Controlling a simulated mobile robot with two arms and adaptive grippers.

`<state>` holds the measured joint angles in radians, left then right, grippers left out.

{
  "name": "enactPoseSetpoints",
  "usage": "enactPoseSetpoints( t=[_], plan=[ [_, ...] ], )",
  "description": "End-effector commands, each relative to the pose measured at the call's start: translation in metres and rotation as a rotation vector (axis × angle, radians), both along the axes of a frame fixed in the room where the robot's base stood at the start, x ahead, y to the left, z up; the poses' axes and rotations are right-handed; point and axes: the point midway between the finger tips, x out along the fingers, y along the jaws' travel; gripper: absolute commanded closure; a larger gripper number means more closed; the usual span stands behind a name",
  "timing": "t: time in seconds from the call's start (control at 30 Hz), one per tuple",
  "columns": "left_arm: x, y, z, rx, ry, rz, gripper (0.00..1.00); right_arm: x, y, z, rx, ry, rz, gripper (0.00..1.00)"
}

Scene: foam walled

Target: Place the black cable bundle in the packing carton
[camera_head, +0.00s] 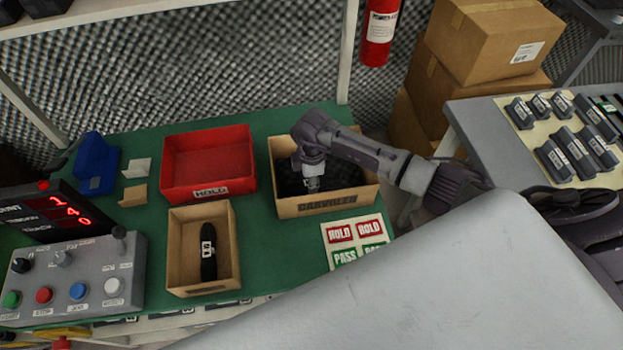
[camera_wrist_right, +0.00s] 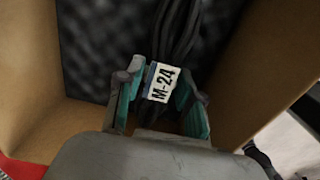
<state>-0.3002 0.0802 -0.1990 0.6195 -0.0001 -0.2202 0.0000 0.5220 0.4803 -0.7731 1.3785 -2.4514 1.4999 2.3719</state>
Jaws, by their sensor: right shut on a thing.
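My right gripper (camera_head: 313,184) reaches down into the foam-lined cardboard carton (camera_head: 330,206) on the green table. In the right wrist view its fingers (camera_wrist_right: 160,100) are shut on the black cable bundle (camera_wrist_right: 180,35), at its white M-24 label (camera_wrist_right: 161,84). The bundle hangs between the carton walls (camera_wrist_right: 262,65), over dark foam (camera_wrist_right: 100,40). I cannot tell whether it touches the foam. In the head view the gripper and arm mostly hide the bundle. My left gripper is not in view.
A smaller carton (camera_head: 175,250) holds a long black object (camera_head: 208,250) with a white tag. A red HOLD bin (camera_head: 175,192) stands left of the foam-lined carton. A sticker sheet (camera_head: 341,233) lies in front. A button box (camera_head: 70,282) is at left.

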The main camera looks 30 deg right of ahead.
Motion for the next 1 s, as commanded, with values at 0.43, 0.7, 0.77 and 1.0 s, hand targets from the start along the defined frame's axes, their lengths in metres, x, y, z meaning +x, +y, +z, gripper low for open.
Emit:
enactPoseSetpoints(
  t=[0.43,0.7,0.77,1.0],
  plan=[
    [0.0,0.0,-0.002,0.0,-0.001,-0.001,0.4,0.0,0.0,-0.004,0.0,0.0,0.0,0.38],
    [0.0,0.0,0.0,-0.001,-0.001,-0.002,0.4,0.0,0.0,-0.002,0.0,0.0,0.0,0.38],
    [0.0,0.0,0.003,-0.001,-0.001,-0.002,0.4,0.0,0.0,0.004,0.001,-0.001,0.0,0.38],
    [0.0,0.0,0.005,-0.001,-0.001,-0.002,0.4,0.002,0.0,0.046,0.001,-0.005,0.001,0.38]
  ],
)
